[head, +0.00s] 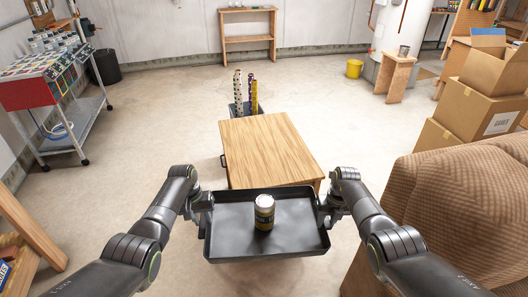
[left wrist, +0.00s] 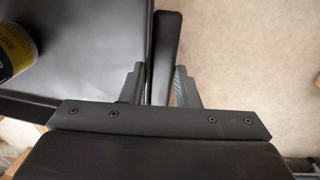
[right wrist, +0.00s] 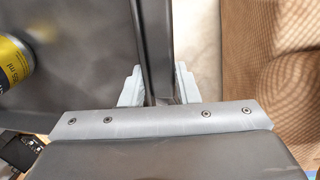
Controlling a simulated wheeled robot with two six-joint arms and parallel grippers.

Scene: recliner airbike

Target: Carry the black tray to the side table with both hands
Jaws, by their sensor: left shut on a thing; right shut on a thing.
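The black tray (head: 290,240) is held level in front of me, with a yellow, dark and white can (head: 264,213) standing upright on it. My left gripper (head: 207,203) is shut on the tray's left rim; the left wrist view shows its fingers (left wrist: 158,88) on both sides of the rim. My right gripper (head: 322,203) is shut on the right rim, which sits between its fingers in the right wrist view (right wrist: 158,88). The wooden side table (head: 268,148) stands just beyond the tray. Its top is bare, and the tray's far edge is close to its near edge.
A brown recliner (head: 455,210) stands close on the right. Behind the table is a dark holder with several patterned rolls (head: 245,92). A red cart (head: 50,85) is at the left, and cardboard boxes (head: 480,105) are at the right. The floor left of the table is clear.

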